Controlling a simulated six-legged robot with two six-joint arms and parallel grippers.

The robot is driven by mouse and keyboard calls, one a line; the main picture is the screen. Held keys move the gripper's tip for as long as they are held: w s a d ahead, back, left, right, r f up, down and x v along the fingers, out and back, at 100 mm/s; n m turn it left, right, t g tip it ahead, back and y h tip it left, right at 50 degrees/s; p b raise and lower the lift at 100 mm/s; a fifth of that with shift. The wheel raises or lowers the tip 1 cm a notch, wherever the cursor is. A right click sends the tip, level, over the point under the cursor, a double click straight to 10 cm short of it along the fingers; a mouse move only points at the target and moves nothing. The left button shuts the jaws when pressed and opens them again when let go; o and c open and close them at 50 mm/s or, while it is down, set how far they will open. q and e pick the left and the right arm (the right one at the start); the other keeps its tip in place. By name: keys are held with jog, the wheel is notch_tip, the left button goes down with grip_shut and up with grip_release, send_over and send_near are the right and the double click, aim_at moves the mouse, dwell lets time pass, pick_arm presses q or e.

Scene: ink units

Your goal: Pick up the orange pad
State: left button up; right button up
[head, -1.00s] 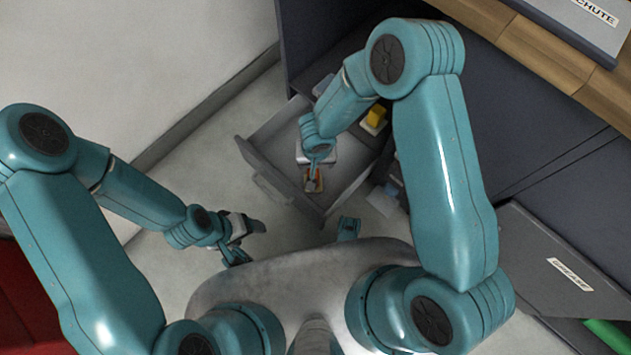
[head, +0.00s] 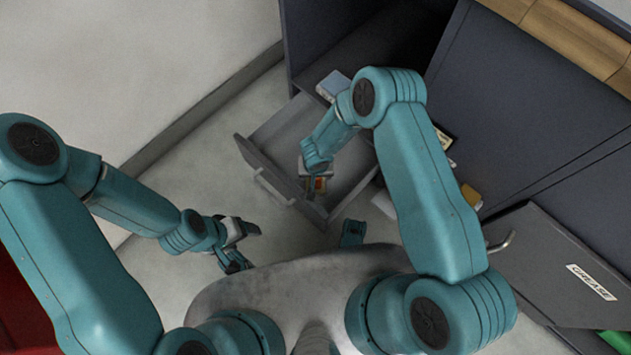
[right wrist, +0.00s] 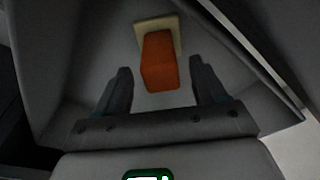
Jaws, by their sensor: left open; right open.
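The orange pad (right wrist: 159,62) is a small block on a cream base (right wrist: 171,25), inside the open grey drawer (head: 347,196). In the head view the orange pad (head: 319,184) shows small at the drawer's front, partly covered by my right wrist. My right gripper (right wrist: 160,88) is open, its two dark fingers apart on either side of the pad's lower part in the picture. My left gripper (head: 246,246) is open and empty, over the floor left of the drawer.
The drawer walls stand close around my right gripper. A yellow item (head: 471,196) is right of my right arm.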

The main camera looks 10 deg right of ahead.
jog(key=shift+w+f, duration=0.1)
jog(key=shift+f, duration=0.35)
grip_shut()
notch_tip(320, 180, up, 20)
jog(key=p, duration=0.6)
jog(key=shift+p, duration=0.35)
